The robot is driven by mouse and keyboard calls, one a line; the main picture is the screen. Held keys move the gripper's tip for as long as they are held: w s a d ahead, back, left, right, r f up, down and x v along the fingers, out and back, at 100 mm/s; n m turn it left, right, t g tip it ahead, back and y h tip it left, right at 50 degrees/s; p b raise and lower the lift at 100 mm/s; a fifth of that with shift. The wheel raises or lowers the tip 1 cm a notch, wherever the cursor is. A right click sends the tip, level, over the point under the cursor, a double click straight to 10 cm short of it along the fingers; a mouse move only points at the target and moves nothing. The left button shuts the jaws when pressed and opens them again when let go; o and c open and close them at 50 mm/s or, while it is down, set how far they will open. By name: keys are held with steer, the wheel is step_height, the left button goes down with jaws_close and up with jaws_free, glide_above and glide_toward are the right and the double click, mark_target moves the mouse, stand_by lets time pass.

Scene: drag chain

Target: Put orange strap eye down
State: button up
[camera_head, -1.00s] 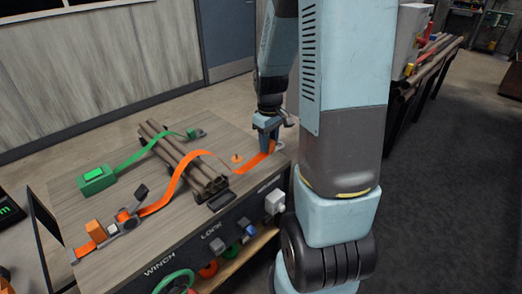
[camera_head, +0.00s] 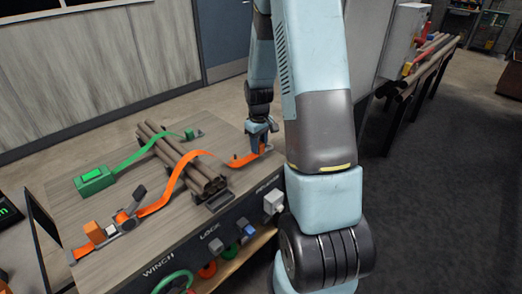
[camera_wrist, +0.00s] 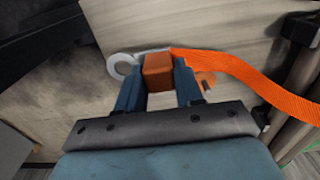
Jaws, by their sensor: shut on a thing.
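My gripper (camera_head: 258,148) is low over the right part of the bench. In the wrist view, my gripper (camera_wrist: 158,76) is shut on the orange block (camera_wrist: 158,72) at the strap's end. The pale metal eye (camera_wrist: 121,66) sticks out to the left of the block. The orange strap (camera_wrist: 250,82) runs off to the right. In the head view, the orange strap (camera_head: 174,178) arches over the pipe bundle (camera_head: 182,160) from the ratchet (camera_head: 124,220). The eye is hidden in the head view. Whether it touches the bench I cannot tell.
A small orange peg piece (camera_wrist: 207,79) stands close beside the strap. A green strap (camera_head: 135,158) with a green block (camera_head: 94,181) lies across the bench's left side. Knobs and a green wheel (camera_head: 174,282) are on the bench front. Bare bench top (camera_head: 225,133) lies behind the strap.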

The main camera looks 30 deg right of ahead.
steer(key=shift+f, duration=1.6)
steer(key=shift+f, duration=0.1)
steer(key=o, duration=1)
steer(key=shift+o, duration=0.2)
